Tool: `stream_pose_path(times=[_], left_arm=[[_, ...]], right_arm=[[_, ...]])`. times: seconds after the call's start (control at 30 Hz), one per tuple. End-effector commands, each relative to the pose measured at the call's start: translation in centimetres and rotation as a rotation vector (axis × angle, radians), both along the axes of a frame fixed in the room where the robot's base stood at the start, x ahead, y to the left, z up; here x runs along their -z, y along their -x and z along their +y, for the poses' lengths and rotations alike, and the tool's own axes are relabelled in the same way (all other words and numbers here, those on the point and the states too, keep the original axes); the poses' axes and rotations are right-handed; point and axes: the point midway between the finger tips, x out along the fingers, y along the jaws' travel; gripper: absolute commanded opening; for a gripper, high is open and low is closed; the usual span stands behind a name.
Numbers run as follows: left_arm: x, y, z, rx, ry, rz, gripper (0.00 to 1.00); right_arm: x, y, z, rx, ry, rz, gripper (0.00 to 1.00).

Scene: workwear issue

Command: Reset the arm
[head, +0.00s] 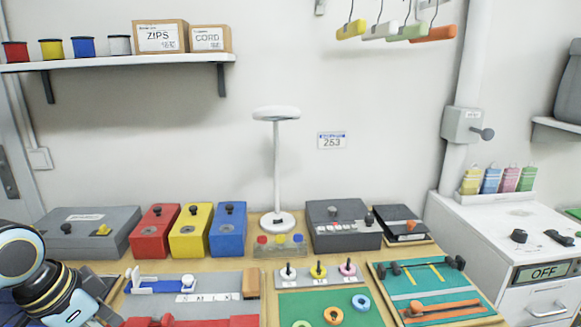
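My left arm comes in at the lower left corner, with dark links, yellow rings and white-and-blue covers. Its end, where my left gripper (106,314) would be, is at the bottom edge and mostly cut off, so I cannot see whether the fingers are open or shut. It is over the left front of the wooden bench (258,266), left of the grey board. My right arm and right gripper are not in view.
Red (155,231), yellow (190,231) and blue (228,230) boxes stand at the back, beside a grey case (88,233). A white lamp (277,170) rises mid-bench. Grey (215,282), green (310,302) and teal (420,275) boards fill the front. Hangers (380,31) hang above.

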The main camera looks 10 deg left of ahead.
Motion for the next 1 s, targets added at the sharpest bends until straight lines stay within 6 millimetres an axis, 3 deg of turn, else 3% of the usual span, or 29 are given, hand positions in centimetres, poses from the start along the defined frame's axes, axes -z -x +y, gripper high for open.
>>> stream_pose_path(times=[0.3,0.5,0.73,1.0], left_arm=[[0.2,7.4,-4.6,-0.135,-0.034,0.014,0.49],[-1.2,11.8,-5.9,-0.269,-0.059,0.014,0.49],[-3.6,16.2,-6.0,-0.442,-0.090,0.009,0.49],[3.9,14.9,-5.4,-0.447,-0.098,0.030,0.49]], right_arm=[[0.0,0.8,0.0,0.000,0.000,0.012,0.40],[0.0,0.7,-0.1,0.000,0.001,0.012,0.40],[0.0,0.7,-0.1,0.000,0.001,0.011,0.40],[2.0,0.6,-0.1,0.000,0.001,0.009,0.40]])
